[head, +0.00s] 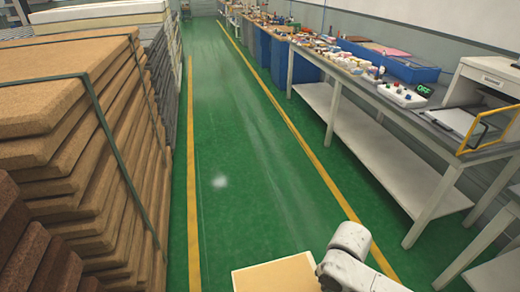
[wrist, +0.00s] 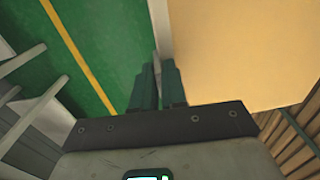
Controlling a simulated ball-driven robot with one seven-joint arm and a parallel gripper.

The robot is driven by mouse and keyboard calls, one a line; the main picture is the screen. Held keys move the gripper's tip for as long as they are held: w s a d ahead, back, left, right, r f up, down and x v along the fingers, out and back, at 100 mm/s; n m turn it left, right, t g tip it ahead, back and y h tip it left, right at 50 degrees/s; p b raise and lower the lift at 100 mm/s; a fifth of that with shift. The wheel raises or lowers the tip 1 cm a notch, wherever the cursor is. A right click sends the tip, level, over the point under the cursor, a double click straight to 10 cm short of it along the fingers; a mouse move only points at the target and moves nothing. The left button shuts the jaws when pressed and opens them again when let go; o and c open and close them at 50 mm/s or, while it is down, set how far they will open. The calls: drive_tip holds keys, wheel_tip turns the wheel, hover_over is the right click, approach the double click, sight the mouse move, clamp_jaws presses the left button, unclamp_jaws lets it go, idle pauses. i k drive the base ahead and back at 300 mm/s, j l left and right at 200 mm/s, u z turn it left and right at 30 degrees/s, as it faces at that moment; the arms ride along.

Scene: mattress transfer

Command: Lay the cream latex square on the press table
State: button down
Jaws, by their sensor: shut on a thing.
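The cream latex square (head: 276,276) shows at the bottom of the head view as a flat tan sheet with a paler edge, partly cut off by the frame. In the wrist view the square (wrist: 235,50) fills the upper right. My gripper (wrist: 157,78) is shut on its pale edge, with one dark green finger on each side. In the head view my white arm covers the grip. A grey-topped table with a yellow-framed guard (head: 484,131) and a white machine (head: 485,80) stands at the right; I cannot tell for sure that it is the press table.
Strapped stacks of brown slabs (head: 60,130) line the left side. A long bench (head: 345,125) with tools, a blue tray (head: 405,68) and a control box (head: 402,95) runs along the right. The green aisle (head: 240,150) between yellow lines is clear.

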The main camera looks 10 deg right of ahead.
sight(463, 121)
drive_tip(key=i, duration=4.8)
drive_tip(key=i+j+z, duration=0.1)
drive_tip(key=i+z, duration=0.2)
drive_tip(key=i, duration=0.25)
drive_tip(key=i+j+z, duration=0.3)
drive_tip(key=i, duration=0.25)
drive_tip(key=l+z, duration=0.1)
drive_tip(key=z, duration=1.65)
